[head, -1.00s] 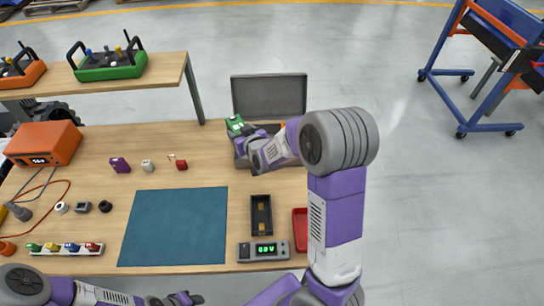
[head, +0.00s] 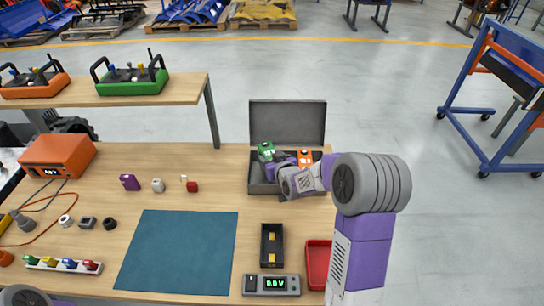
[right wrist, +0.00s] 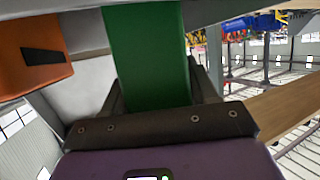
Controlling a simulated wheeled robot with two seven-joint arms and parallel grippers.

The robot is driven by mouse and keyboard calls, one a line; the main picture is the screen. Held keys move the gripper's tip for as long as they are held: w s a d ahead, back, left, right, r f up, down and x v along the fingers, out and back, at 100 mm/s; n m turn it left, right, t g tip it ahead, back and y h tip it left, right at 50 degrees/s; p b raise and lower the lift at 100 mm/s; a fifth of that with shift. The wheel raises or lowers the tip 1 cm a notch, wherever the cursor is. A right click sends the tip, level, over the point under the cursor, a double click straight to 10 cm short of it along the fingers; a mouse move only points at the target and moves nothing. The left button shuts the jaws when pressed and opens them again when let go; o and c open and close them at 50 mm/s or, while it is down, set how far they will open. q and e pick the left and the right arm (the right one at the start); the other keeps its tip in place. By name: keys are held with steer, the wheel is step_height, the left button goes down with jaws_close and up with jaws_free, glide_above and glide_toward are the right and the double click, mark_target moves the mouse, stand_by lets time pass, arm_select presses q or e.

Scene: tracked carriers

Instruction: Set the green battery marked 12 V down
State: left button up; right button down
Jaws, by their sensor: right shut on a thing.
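The green battery (head: 266,151) is in my right gripper (head: 277,160), at the left back part of an open grey case (head: 262,187). In the right wrist view the green battery (right wrist: 147,55) stands between the fingers of the gripper (right wrist: 155,125). Its 12 V marking cannot be read. Whether its bottom touches the case floor is hidden. An orange battery (head: 305,156) is in the case to its right, and also shows at the left of the wrist view (right wrist: 38,55). My left gripper is out of view.
The case lid (head: 287,122) stands up at the back. In front are a black tray (head: 264,246), a voltage meter (head: 272,285), a red bin (head: 317,264) and a blue mat (head: 180,252). A shelf (head: 190,92) with a green carrier (head: 132,82) is at back left.

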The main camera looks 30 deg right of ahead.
step_height(320, 180, down, 3)
steer(key=shift+w+f+b, duration=0.1)
steer(key=shift+b, duration=0.4)
steer(key=shift+c, duration=1.6)
jaws_free()
steer(key=shift+f, duration=0.25)
